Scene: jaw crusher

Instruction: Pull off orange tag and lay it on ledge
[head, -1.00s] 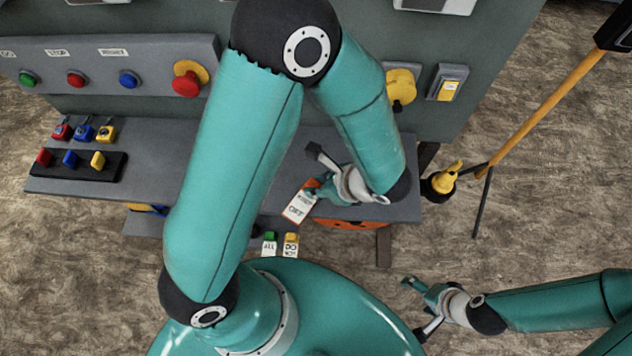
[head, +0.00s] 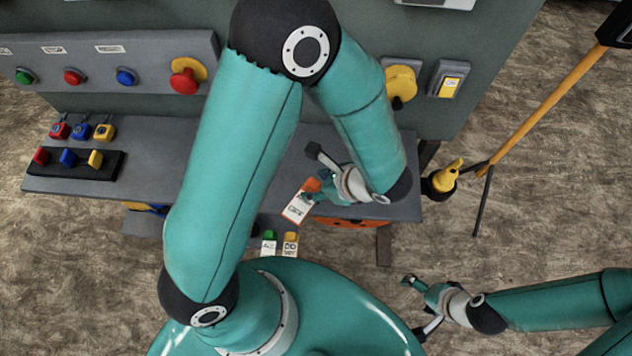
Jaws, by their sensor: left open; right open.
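The orange tag (head: 297,208), with a white printed face, lies on the grey ledge (head: 271,160) near its front edge in the head view. My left gripper (head: 309,174) is open over the ledge, right beside the tag. One finger is close to the tag's upper end; I cannot tell whether they touch. My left arm hides part of the ledge and panel. My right gripper (head: 417,308) is open and empty, low at the right, away from the ledge.
Small padlocks (head: 81,130) and a black rack (head: 71,164) with coloured pieces stand on the ledge's left. Push buttons (head: 126,76) line the panel above. A yellow-handled item (head: 446,177) and an orange pole (head: 546,107) are at the right.

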